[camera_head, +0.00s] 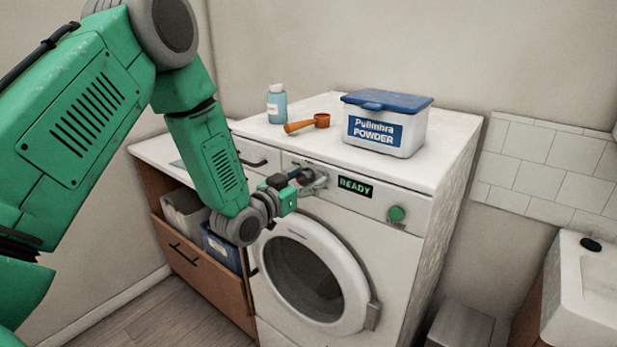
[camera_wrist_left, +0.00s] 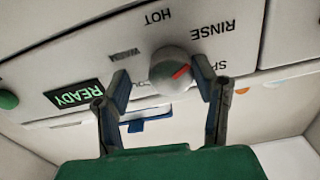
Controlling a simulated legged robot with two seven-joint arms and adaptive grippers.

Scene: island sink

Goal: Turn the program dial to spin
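The program dial (camera_wrist_left: 170,74) is a round grey knob with a red pointer mark, on the front panel of the white washing machine (camera_head: 400,255). The left wrist view is upside down and shows the printed words HOT, WARM and RINSE around the dial. Another label starting "SP" is partly hidden by a finger. The pointer slants toward the RINSE side. My left gripper (camera_wrist_left: 162,80) is open, with one finger on each side of the dial; I cannot tell whether either touches it. In the head view my left gripper (camera_head: 305,180) is at the dial and covers part of it. My right gripper is not in view.
A READY display (camera_head: 355,188) and a green button (camera_head: 397,213) are right of the dial. On top stand a powder box (camera_head: 385,125), an orange scoop (camera_head: 307,124) and a bottle (camera_head: 277,103). The round door (camera_head: 355,300) is below.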

